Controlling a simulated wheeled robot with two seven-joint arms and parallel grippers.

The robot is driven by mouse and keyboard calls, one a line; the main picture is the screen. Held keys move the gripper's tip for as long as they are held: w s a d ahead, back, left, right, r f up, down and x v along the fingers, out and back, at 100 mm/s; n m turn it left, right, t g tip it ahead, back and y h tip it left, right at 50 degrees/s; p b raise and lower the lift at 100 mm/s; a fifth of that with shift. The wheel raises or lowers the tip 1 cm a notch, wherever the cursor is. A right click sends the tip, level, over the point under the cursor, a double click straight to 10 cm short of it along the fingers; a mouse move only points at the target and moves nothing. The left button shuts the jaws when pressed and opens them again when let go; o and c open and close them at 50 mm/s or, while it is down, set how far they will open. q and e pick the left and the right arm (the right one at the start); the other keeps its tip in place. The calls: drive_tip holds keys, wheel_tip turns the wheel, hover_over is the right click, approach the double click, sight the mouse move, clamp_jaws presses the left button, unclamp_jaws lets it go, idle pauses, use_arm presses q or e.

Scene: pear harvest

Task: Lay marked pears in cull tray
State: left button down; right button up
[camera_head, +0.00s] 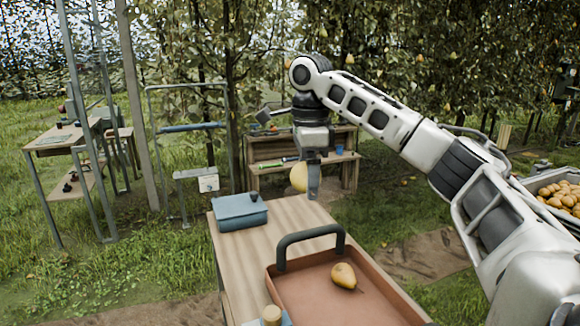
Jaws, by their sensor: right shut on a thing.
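My right gripper (314,180) comes in from the right and points down above the wooden table (240,262). It is shut on a yellow pear (299,177), which shows at the left side of its fingers, clear of the tabletop. The reddish-brown tray (310,300) sits at the table's near right, with a dark arched handle at its far left side. One yellow-brown pear (343,275) lies in this tray. Any marks on the pears are too small to tell. My left gripper is not in view.
A crate of several pears (563,195) stands at the right. Workbenches and trees stand behind on grass.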

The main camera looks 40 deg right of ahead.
drive_tip(key=shift+s+f, duration=0.1)
drive_tip(key=shift+f, duration=0.3)
use_arm(q)
drive_tip(key=b, duration=0.2)
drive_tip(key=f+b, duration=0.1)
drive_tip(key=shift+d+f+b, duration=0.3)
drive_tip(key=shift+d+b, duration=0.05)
use_arm(e)
wheel_tip(320, 180, down, 9)
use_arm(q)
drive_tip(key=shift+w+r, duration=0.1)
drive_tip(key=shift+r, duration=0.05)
use_arm(e)
drive_tip(key=shift+s+r, duration=0.1)
use_arm(q)
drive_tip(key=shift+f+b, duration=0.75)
drive_tip(key=shift+b, duration=0.05)
use_arm(e)
drive_tip(key=shift+f, duration=6.95)
